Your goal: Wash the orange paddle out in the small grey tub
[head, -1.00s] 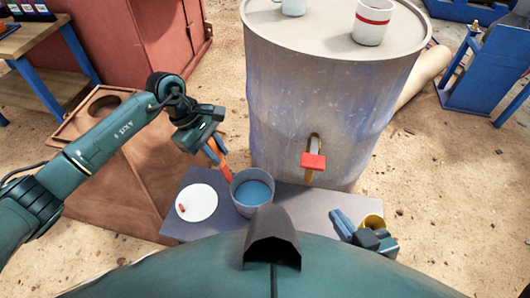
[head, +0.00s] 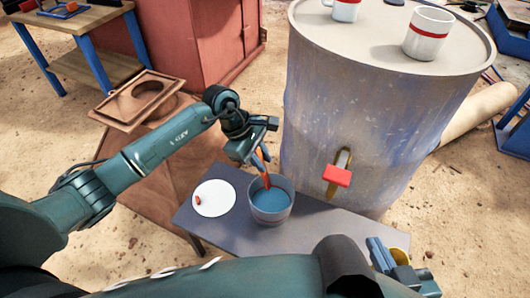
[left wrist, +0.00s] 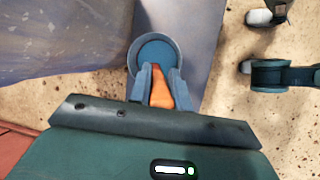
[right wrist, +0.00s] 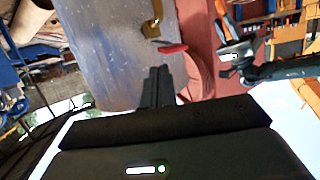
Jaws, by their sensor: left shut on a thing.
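The small grey tub (head: 287,213) stands on the grey bench and holds blue liquid. My left gripper (head: 258,160) is shut on the orange paddle (head: 266,181) above the tub's back rim. The paddle points down into the tub's opening; I cannot tell whether its tip touches the liquid. In the left wrist view the paddle (left wrist: 159,92) sits between the fingers, with the tub (left wrist: 134,58) just beyond. My right gripper (head: 377,252) is at the right, away from the tub; its fingers (right wrist: 158,84) are together with nothing visible between them.
A white plate (head: 220,206) with a small orange-red piece (head: 198,200) lies left of the tub on the bench (head: 330,222). A large drum (head: 318,125) with a red-handled tap (head: 338,176) stands behind, white mugs (head: 428,34) on top. A yellow round thing (head: 402,240) is beside my right gripper.

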